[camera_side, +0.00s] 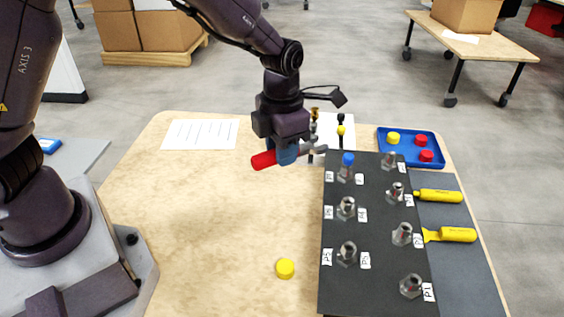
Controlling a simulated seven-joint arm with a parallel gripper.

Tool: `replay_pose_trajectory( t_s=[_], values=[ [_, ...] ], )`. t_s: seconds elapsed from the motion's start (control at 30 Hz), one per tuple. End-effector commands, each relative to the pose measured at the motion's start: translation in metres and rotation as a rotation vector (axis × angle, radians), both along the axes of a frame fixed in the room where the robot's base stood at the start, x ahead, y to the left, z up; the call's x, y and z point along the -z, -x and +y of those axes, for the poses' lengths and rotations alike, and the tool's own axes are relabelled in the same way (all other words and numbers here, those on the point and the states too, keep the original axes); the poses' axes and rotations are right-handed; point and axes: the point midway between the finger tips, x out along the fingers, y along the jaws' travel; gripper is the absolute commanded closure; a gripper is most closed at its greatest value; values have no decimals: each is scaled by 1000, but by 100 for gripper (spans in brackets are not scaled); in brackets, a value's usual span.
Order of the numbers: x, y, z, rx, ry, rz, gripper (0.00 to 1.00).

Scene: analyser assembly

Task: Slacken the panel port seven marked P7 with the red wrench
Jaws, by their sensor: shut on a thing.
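My gripper (287,153) is shut on the red wrench and holds it above the table, left of the panel's far end. The wrench's red handle (264,160) sticks out to the left, and its grey head (314,151) points right, apart from the blue-capped fitting. The dark panel (383,230) carries several metal hex ports with small white labels. A far-left port (346,172) has a blue cap. Another port (389,160) stands at the far right. The far labels are too small to read, so I cannot tell which port is P7.
Two yellow-handled tools (450,235) lie on the dark mat right of the panel. A blue tray (409,160) with red and yellow caps sits behind. A yellow cap (285,268) lies on the table. Small upright items stand behind the gripper. The table's left-middle is clear.

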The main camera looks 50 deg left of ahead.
Motion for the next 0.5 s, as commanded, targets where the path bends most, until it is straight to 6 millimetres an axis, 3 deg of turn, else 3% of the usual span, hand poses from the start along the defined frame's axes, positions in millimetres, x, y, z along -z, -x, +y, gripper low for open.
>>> replay_pose_trajectory(
  t_s=[0.37,0.5],
  values=[
    [-7,0,1,-2,0,0,100],
    [-4,-1,14,-36,-1,1,100]
  ],
)
